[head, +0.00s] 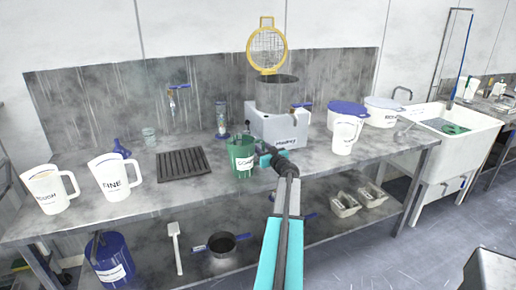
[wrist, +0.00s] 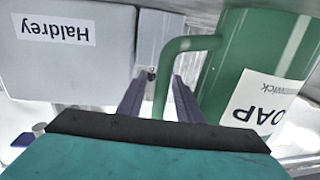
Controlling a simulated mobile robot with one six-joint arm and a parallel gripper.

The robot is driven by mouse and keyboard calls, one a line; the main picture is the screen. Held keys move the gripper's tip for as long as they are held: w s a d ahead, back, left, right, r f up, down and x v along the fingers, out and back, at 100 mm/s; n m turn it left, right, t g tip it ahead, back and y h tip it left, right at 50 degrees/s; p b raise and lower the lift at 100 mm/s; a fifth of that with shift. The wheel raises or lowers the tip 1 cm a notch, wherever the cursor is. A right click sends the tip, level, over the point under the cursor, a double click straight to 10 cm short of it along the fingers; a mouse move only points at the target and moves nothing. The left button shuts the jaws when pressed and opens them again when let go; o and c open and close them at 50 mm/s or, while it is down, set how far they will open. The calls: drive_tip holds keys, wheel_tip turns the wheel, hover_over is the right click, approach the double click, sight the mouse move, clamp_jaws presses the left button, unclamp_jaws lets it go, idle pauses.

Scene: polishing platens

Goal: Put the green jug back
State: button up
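The green jug (head: 241,160), with a white label, stands upright on the grey bench close to the front edge, left of my arm. In the wrist view the jug (wrist: 240,75) fills the right side, its label partly reading "OAP", and its green handle (wrist: 163,85) points toward the fingers. My gripper (wrist: 161,78) is open, its two fingers on either side of the handle with gaps showing. In the head view my gripper (head: 262,157) is beside the jug on its right, its fingertips partly hidden.
A grey machine (head: 279,127) labelled Haldrey stands just behind. White jugs (head: 115,177) are at left, another (head: 346,134) at right. A dark slatted rack (head: 183,164) lies left of the green jug. White tubs (head: 382,112) and a sink (head: 458,140) are at right.

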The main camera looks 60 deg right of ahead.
drive_tip(key=shift+r, duration=0.1)
drive_tip(key=b+v, duration=0.1)
drive_tip(key=v, duration=1.1)
idle(0.9)
drive_tip(key=shift+r, duration=0.15)
